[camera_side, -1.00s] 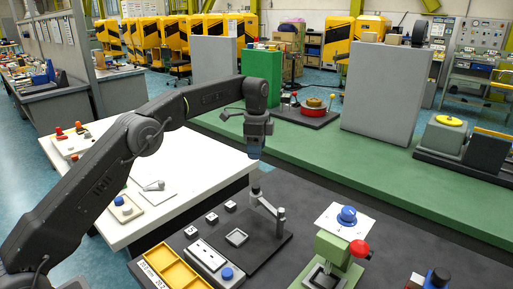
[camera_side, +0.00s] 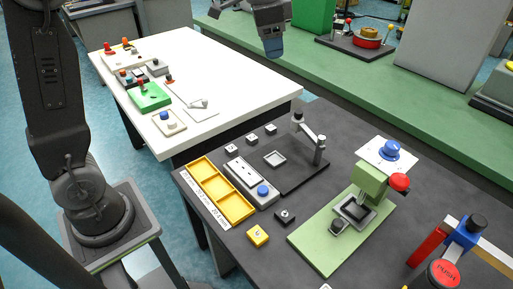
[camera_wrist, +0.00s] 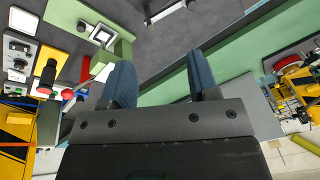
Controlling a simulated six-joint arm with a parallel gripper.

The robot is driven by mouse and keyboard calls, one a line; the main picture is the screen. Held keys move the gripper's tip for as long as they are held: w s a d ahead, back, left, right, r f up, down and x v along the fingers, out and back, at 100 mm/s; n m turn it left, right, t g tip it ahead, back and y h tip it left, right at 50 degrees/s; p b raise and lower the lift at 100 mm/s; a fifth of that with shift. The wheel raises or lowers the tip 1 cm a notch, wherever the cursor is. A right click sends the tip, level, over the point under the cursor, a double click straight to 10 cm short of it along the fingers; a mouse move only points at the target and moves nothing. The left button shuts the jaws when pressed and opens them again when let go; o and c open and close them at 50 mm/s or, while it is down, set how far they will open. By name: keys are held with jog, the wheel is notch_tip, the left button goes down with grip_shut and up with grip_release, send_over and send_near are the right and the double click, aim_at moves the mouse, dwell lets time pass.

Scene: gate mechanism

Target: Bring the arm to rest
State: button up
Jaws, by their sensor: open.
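My gripper (camera_side: 273,47) hangs near the top edge of the side view, above and behind the dark table. Its two blue fingers (camera_wrist: 160,78) stand apart in the wrist view with nothing between them. The gate mechanism (camera_side: 313,143) stands on a dark plate on the table, with a grey arm on a short post. A square grey frame (camera_side: 275,158) lies on the same plate. My gripper is well clear of the mechanism and touches nothing that I can see.
The dark table holds a yellow tray (camera_side: 233,207), a grey box with a blue button (camera_side: 263,190), a green press (camera_side: 370,185) and a red push button (camera_side: 444,273). A white table (camera_side: 225,70) with small controls stands at the left. A green bench (camera_side: 440,130) runs behind.

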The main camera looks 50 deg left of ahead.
jog(key=s+d+f+n+t, duration=0.1)
jog(key=s+f+n, duration=0.2)
jog(key=s, duration=0.9)
jog(key=s+d+f+n+t, duration=0.1)
jog(key=s+f+n+t, duration=0.1)
jog(key=s, duration=0.9)
notch_tip(320, 180, down, 2)
jog(key=shift+s+f+n, duration=0.1)
jog(key=shift+s+n, duration=0.3)
jog(key=shift+n, duration=0.3)
